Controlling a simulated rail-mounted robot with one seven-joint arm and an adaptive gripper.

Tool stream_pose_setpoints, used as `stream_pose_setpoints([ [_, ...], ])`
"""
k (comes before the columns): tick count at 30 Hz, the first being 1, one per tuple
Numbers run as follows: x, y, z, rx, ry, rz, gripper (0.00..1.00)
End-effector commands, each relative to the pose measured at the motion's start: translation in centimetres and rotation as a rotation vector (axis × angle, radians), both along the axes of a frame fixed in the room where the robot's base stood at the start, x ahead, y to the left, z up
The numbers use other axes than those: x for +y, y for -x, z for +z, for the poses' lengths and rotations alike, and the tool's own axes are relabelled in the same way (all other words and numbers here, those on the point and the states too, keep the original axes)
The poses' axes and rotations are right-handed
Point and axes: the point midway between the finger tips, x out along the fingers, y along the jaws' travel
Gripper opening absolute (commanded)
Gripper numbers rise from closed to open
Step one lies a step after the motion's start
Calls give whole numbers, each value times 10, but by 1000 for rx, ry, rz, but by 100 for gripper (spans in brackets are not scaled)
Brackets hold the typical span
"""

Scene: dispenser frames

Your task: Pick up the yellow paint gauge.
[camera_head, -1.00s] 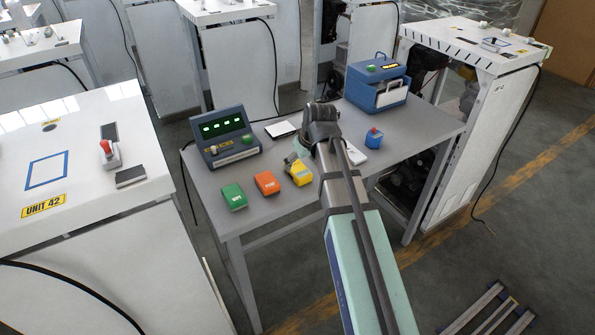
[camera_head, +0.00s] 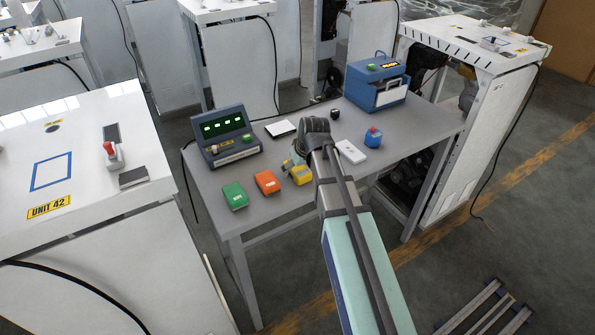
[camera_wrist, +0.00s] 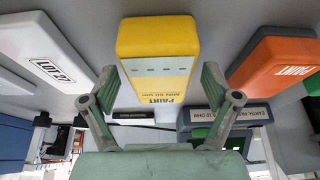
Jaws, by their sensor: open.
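The yellow paint gauge (camera_head: 301,174) lies on the grey table, to the right of the orange gauge. In the wrist view the yellow gauge (camera_wrist: 158,62) fills the upper middle, with "PAINT" lettering on its face. My gripper (camera_wrist: 164,88) is open, with one finger on either side of the lower part of the yellow gauge in that view. I cannot tell whether the fingers touch it. In the head view my gripper (camera_head: 290,166) is small beside the yellow gauge and partly hidden by my arm.
The orange gauge (camera_head: 267,182) and green gauge (camera_head: 235,196) lie to the left on the table (camera_head: 290,215). A blue console (camera_head: 226,138) stands behind them. A white box (camera_head: 350,152), a small blue item (camera_head: 373,138) and a blue case (camera_head: 377,84) are to the right.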

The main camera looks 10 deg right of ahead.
Motion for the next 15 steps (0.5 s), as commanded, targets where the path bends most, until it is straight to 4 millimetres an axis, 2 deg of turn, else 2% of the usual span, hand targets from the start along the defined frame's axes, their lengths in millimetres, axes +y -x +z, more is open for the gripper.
stream_pose_setpoints([
  [15, 0, 0, -5, 0, 0, 0, 88],
])
